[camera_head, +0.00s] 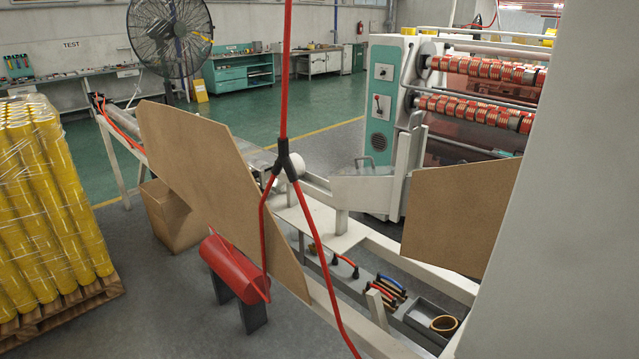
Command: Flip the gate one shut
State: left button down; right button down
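No part is labelled as gate one, and I cannot tell which one it is. A white metal panel with a small loop handle (365,186) stands upright in front of the slitting machine. A large brown board (205,180) slants along the left side of the white frame. A second brown board (455,215) stands on the right side of the frame, partly hidden by a grey surface. Neither of my grippers shows in the head view.
A white frame (425,272) runs through the middle, with a tool tray (340,275) below. A red hose (285,70) hangs in front and splits in two. A red cylinder (233,265) stands on grey legs. Yellow rolls (45,200) are stacked left. A grey surface (570,200) fills the right.

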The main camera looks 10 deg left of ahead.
aim_at(415, 133)
jog(key=i+j, duration=0.1)
jog(key=j, duration=1.45)
jog(key=i+j, duration=0.15)
jog(key=j, duration=0.6)
